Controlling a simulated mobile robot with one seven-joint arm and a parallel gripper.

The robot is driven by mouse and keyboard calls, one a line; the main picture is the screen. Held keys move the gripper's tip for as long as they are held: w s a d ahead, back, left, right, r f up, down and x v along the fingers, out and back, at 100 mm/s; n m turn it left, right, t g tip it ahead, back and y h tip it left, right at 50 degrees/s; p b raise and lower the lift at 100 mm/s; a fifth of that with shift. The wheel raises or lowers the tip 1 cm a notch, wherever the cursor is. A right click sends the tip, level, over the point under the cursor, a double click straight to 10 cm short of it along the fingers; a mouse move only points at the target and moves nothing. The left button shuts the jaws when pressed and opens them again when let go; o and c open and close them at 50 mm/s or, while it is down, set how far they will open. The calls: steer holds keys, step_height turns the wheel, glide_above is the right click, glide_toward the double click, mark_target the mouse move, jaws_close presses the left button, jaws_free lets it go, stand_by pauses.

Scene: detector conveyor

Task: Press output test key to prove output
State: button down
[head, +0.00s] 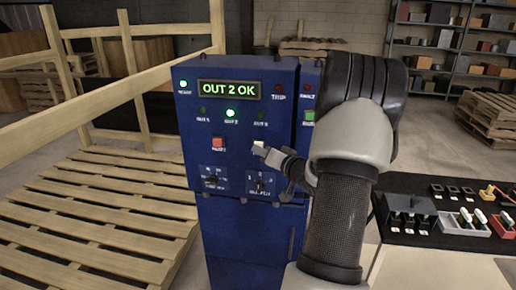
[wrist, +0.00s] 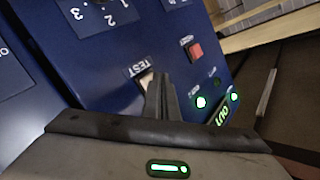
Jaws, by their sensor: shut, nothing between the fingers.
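A blue control cabinet (head: 190,145) stands in front of me. Its display (head: 229,90) reads "OUT 2 OK" in green. The middle lamp (head: 231,113) of the output row glows green. My gripper (head: 263,151) is shut and empty, its tips at the pale test key (head: 257,144). In the wrist view the shut fingers (wrist: 159,78) cover most of the key (wrist: 146,79) beside the "TEST" label (wrist: 143,69). The tips look to be on or just in front of the key; contact is not certain. A selector (head: 260,186) sits below.
A red button (head: 218,143) is left of the test key and also shows in the wrist view (wrist: 195,51). A second blue cabinet (head: 309,88) adjoins on the right. A wooden pallet (head: 80,220) and rails lie left; a black-topped bench (head: 440,240) with small devices stands right.

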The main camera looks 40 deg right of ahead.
steer(key=shift+a, duration=0.1)
steer(key=shift+s+a, duration=0.6)
steer(key=s+a, duration=0.3)
steer(key=shift+s+a, duration=0.1)
steer(key=shift+a, duration=0.3)
stand_by(0.8)
